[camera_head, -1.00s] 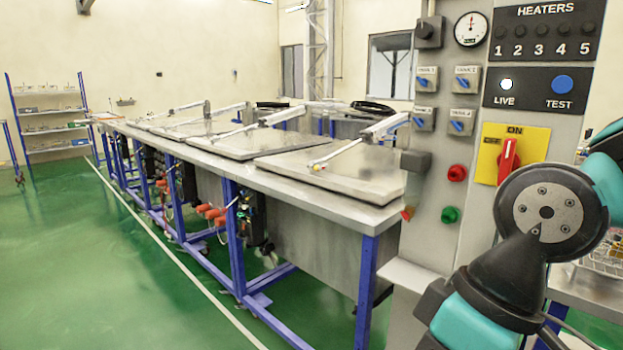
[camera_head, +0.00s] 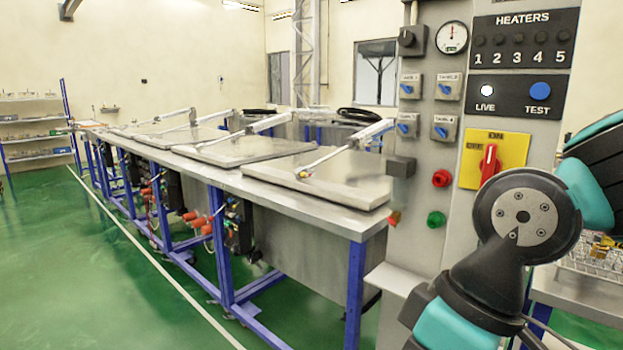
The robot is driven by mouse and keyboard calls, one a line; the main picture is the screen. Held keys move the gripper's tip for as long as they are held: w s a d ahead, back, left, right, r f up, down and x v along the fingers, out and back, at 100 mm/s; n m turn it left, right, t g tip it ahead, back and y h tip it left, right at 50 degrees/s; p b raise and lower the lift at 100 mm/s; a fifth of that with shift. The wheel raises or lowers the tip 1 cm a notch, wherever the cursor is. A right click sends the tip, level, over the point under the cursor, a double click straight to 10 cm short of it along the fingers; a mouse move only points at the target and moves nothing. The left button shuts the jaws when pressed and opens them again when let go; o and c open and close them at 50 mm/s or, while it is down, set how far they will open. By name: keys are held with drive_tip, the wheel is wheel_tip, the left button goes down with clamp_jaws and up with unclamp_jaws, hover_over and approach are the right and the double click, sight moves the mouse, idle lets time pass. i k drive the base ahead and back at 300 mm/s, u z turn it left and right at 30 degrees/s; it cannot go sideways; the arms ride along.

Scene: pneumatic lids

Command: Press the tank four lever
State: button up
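A grey upright panel (camera_head: 412,220) carries four small switch boxes with blue levers, in two rows of two. They are the upper left (camera_head: 410,86), upper right (camera_head: 447,87), lower left (camera_head: 408,125) and lower right (camera_head: 444,128) levers. Their labels are too small and blurred to read surely, so I cannot confirm which is the tank four lever. My arm's dark and teal links stand at the right, in front of the panel's lower right part. My gripper is outside the picture.
The panel also has a gauge (camera_head: 453,37), a red button (camera_head: 441,178), a green button (camera_head: 436,219) and a red rotary switch (camera_head: 489,165) on yellow. A long bench (camera_head: 330,215) with lidded tanks stands left of it. Green floor (camera_head: 80,270) is clear at left.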

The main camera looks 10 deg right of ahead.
sight(210, 219)
drive_tip(key=u, duration=0.45)
drive_tip(key=i, duration=0.55)
drive_tip(key=u, duration=0.95)
drive_tip(key=i, duration=1.5)
drive_tip(key=z, duration=0.8)
drive_tip(key=i, duration=0.6)
drive_tip(key=z, duration=0.55)
